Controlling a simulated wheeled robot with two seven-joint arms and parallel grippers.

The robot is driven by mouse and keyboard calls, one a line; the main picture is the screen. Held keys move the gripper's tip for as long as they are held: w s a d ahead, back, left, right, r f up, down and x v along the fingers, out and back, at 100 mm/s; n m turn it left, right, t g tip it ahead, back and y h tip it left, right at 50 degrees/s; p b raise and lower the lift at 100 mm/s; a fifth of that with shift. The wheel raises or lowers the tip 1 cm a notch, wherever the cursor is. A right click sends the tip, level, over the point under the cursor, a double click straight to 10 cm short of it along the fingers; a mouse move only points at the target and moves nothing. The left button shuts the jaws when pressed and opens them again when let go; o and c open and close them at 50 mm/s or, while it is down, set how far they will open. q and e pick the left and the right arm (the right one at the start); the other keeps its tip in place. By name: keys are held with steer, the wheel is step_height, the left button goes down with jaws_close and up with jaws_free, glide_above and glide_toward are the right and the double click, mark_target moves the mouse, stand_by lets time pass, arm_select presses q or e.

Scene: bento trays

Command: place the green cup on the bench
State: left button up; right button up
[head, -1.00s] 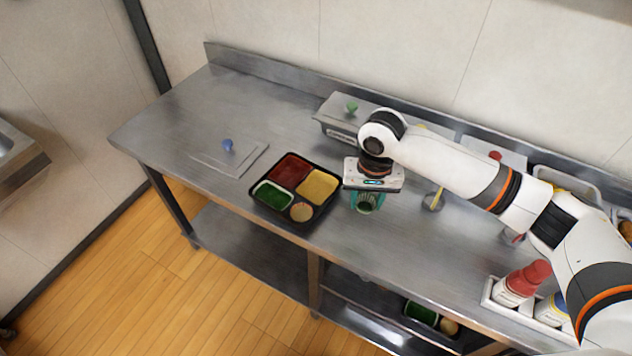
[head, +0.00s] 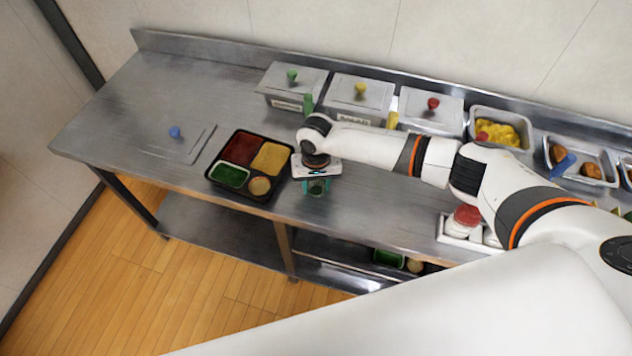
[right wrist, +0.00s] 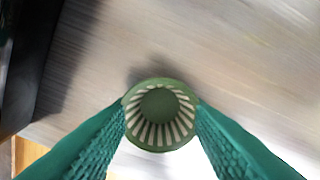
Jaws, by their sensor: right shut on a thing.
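The green cup (right wrist: 160,115) shows in the right wrist view as a round, ribbed cup seen from above, with a dark green inside. My right gripper (right wrist: 161,118) has its two teal fingers shut on the cup's sides. In the head view the right gripper (head: 317,187) is over the front part of the steel bench (head: 375,205), just right of the bento tray, and mostly covers the cup (head: 317,187). The wrist view shows bench surface around the cup; I cannot tell whether the cup touches it. My left gripper is not in view.
A black bento tray (head: 211,174) with red, yellow, green and tan contents sits left of the gripper. A flat lid with a blue knob (head: 175,132) lies farther left. Lidded containers (head: 292,88) and a bin of yellow food (head: 498,133) line the back. Bottles (head: 467,216) stand at right.

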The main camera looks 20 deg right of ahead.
mark_target(316, 191)
steer(key=shift+f, duration=0.15)
steer(key=o, duration=0.9)
steer(key=shift+o, duration=0.2)
step_height(316, 191, up, 12)
steer(key=b, duration=0.1)
steer(key=shift+r, duration=0.25)
